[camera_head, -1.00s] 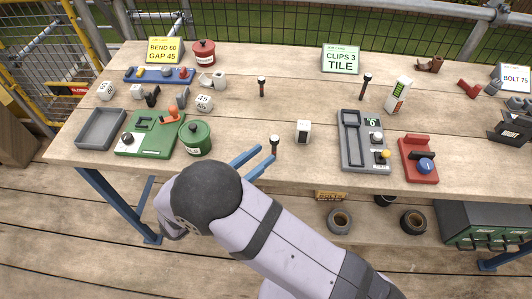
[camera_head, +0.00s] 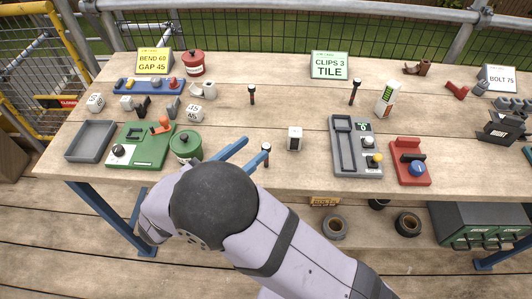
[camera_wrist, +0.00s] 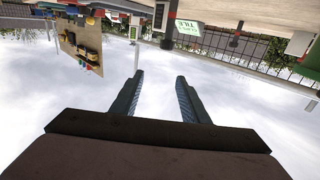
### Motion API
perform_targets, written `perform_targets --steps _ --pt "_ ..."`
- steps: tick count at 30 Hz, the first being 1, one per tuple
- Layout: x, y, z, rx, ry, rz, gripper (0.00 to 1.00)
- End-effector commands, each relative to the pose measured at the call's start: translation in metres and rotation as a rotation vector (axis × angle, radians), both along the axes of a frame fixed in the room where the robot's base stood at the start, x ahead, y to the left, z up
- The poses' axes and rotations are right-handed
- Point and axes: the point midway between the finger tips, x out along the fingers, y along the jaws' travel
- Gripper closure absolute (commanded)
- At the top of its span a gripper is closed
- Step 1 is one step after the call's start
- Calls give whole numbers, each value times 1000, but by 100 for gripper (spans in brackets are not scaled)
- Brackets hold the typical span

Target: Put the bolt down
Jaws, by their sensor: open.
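A bolt with a dark head (camera_head: 266,148) stands upright near the table's front edge, right at my fingertips. My gripper (camera_head: 256,148) has blue fingers spread apart, with the bolt at or between their tips; I cannot tell whether a finger touches it. The wrist view shows the open jaws (camera_wrist: 160,77) with nothing clamped between them, and a bolt (camera_wrist: 158,16) beyond the tips. Two similar bolts stand farther back, one at the middle (camera_head: 252,95) and one to the right (camera_head: 355,91).
A green pot (camera_head: 186,146) and green fixture (camera_head: 140,150) stand left of my gripper. A small white block (camera_head: 294,139) stands just right of the bolt. A grey device (camera_head: 343,150) and red device (camera_head: 412,165) lie farther right. The table (camera_head: 300,95) is clear behind the bolt.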

Motion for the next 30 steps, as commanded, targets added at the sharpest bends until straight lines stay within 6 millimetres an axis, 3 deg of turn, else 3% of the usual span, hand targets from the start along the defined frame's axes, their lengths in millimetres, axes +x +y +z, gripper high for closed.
perform_targets --steps 1,3,11,15,21,30 --pt "1 -1 17 4 -5 3 59" --pt "19 -9 28 -14 -23 74 59" --pt "64 -23 46 -6 6 373 59" --pt "68 -31 37 25 100 520 59" --pt "54 -42 20 85 251 655 59" --pt "48 -43 -24 103 295 687 59"
